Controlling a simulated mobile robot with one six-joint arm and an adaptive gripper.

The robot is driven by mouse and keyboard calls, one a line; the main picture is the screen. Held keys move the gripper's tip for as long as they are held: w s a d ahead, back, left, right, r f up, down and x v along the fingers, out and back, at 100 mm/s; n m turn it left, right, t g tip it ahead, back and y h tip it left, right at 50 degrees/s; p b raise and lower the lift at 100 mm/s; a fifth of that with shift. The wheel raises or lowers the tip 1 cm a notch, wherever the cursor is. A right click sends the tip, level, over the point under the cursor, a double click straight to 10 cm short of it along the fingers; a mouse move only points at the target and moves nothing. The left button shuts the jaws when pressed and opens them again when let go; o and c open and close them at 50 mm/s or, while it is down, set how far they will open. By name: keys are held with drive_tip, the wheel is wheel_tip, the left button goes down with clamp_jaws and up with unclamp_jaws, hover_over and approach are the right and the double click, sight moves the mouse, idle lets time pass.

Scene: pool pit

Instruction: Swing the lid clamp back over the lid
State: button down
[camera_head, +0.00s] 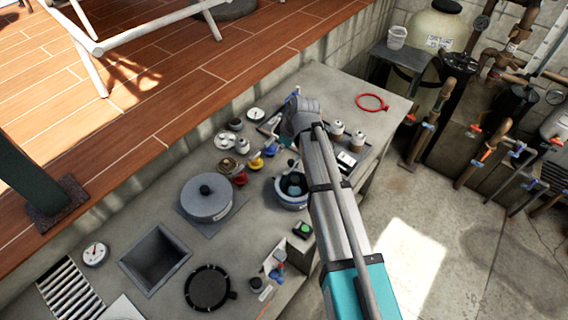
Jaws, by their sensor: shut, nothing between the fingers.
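A round grey lid (207,201) with a black knob sits on a square plate on the grey counter, left of my arm. I cannot pick out the lid clamp with certainty. A round pot (288,199) with a dark blue-grey centre stands farther right, its right side hidden by my arm. A small lever (292,165) shows near its upper edge. My gripper (296,98) is beyond the pot, over the far part of the counter. It is shut and empty, apart from both the grey lid and the pot; its fingertips are small and hard to make out.
Small coloured valves (256,163) and gauges crowd the counter between lid and arm. White bottles (357,140) stand close right of my arm. A red ring (372,102) lies at the far right. A square opening (155,258) and a black ring (210,287) are nearer.

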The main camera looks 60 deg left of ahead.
sight(286, 170)
drive_tip(key=shift+f, duration=0.2)
drive_tip(key=shift+w+d+f+b, duration=0.15)
drive_tip(key=shift+f+b, duration=2.15)
drive_tip(key=shift+b, duration=0.1)
drive_tip(key=shift+w+d+f+b, duration=0.1)
drive_tip(key=shift+f+b, duration=2.2)
drive_tip(key=shift+b, duration=0.05)
drive_tip(key=shift+w+d, duration=0.35)
drive_tip(key=shift+d, duration=0.2)
